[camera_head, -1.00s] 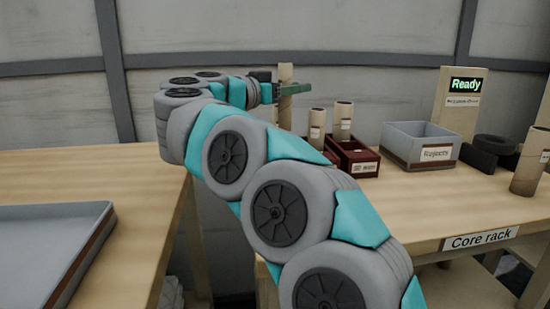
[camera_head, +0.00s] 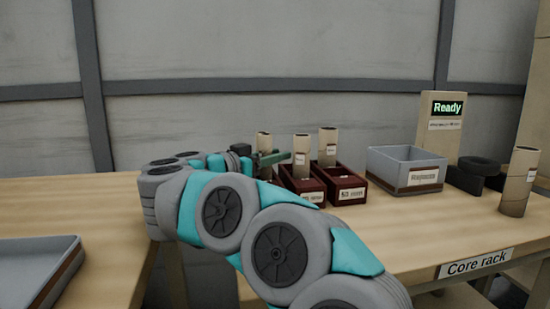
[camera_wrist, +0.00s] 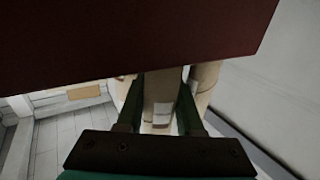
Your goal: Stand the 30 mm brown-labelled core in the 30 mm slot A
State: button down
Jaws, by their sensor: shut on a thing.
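My gripper (camera_head: 268,158) is shut on an upright tan core (camera_head: 264,144) at the left rear of the left dark red rack (camera_head: 308,194). The held core also shows between the two fingers in the wrist view (camera_wrist: 161,90), with a pale label patch on it. Its lower end is hidden in the head view by my arm and gripper, so I cannot tell whether it is inside a slot. The rack front labels are too small to read surely; no slot A mark is legible. The core's label colour is unclear.
Two more cores (camera_head: 301,150) (camera_head: 328,142) stand upright at the racks, close right of my gripper. A second dark red rack (camera_head: 349,190), a grey rejects bin (camera_head: 405,171), a Ready sign (camera_head: 447,108), dark rings (camera_head: 475,174) and a lone core (camera_head: 518,180) are farther right.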

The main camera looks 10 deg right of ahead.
jog(key=shift+f, duration=0.35)
jog(key=shift+f, duration=0.3)
jog(key=c, duration=1)
grip_release()
jog(key=shift+f, duration=0.1)
jog(key=shift+o, duration=0.8)
jog(key=shift+f, duration=0.15)
jog(key=shift+r, duration=0.3)
jog(key=r+v, duration=0.1)
jog(key=v, duration=0.6)
jog(key=shift+a, duration=0.25)
